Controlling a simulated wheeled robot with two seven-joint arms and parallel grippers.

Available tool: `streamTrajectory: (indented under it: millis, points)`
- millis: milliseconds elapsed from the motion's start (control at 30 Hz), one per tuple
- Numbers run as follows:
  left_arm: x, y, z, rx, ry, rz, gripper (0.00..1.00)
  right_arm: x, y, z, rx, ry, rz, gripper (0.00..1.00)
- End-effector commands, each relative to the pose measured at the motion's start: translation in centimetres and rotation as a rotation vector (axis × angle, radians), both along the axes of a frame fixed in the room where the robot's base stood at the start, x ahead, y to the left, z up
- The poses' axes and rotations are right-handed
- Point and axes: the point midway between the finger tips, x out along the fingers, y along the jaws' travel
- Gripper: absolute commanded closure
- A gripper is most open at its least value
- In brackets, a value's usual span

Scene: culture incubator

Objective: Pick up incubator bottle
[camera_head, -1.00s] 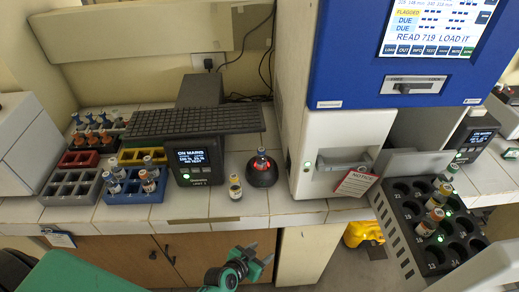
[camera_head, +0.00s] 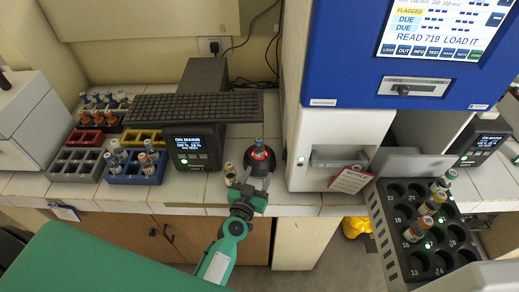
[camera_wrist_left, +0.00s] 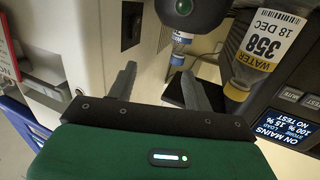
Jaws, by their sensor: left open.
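My left gripper (camera_head: 256,180) is open and empty at the counter's front edge, just in front of a small bottle (camera_head: 230,173) and a round black holder (camera_head: 259,165). In the left wrist view the fingers (camera_wrist_left: 159,80) are apart with nothing between them. The small bottle (camera_wrist_left: 262,45) there has a white label reading 358, 18 DEC and a yellow WATER band; it is beside the fingers. A second bottle (camera_head: 259,145) stands in the black holder, and shows in the wrist view (camera_wrist_left: 180,45). More bottles (camera_head: 426,208) stand in the pulled-out black drawer. My right gripper is not visible.
Racks (camera_head: 137,179) with several bottles stand on the left of the counter (camera_head: 120,197). The blue and white incubator (camera_head: 340,140) with a notice tag is to the right.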

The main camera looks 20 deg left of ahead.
Motion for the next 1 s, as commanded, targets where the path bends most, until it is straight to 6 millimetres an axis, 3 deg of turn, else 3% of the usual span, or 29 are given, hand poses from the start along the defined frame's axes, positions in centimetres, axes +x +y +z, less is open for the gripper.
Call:
streamTrajectory:
  millis: [267, 700, 1000]
  points:
    - [1.6, 1.8, 1.3, -0.003, -0.033, 0.130, 0.49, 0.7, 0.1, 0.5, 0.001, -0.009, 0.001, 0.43]
    - [8.3, 2.4, 1.3, -0.002, -0.033, 0.127, 0.49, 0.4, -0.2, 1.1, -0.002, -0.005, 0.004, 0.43]
    - [10.2, 2.6, 1.2, -0.001, -0.032, 0.127, 0.49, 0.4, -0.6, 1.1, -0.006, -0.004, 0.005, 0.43]
